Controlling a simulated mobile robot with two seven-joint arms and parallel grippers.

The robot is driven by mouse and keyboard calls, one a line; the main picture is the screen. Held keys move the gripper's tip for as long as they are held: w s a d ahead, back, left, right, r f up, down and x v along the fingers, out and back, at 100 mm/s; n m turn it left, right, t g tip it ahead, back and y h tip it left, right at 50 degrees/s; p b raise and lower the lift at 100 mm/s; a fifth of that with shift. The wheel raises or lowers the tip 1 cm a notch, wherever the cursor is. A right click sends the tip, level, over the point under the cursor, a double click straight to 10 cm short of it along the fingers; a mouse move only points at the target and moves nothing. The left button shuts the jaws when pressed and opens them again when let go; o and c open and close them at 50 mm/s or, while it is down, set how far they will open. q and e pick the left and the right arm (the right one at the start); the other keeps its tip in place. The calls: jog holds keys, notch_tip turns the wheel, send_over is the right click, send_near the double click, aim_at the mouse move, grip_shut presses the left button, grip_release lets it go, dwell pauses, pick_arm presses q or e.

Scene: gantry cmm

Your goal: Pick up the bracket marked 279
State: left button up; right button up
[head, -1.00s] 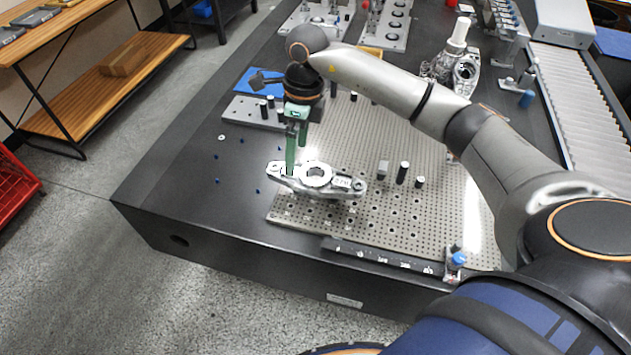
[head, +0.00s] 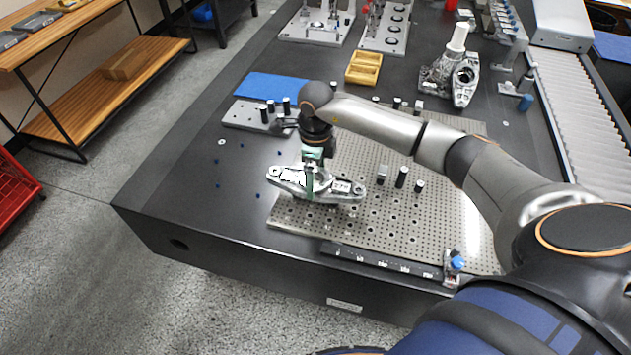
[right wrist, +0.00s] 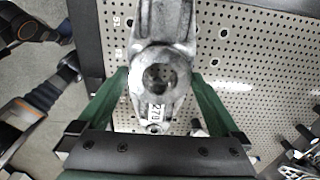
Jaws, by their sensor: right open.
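The bracket (head: 342,187) is a silver-grey metal casting with a round boss and a lobe at each end. It lies across the front left edge of the perforated plate. My right gripper (head: 312,184) points down over the bracket's middle. In the right wrist view its two green fingers (right wrist: 160,80) stand on either side of the round boss, open, with small gaps visible. My left gripper is not seen.
A grey block with black pins (head: 240,115) and a blue mat (head: 272,88) lie behind left. A wooden tray (head: 363,68) and another metal casting (head: 466,82) stand farther back. The table's left front is mostly clear.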

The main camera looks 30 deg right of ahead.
jog(key=shift+f, duration=0.6)
jog(key=shift+w+r, duration=0.1)
grip_shut()
dwell(0.3)
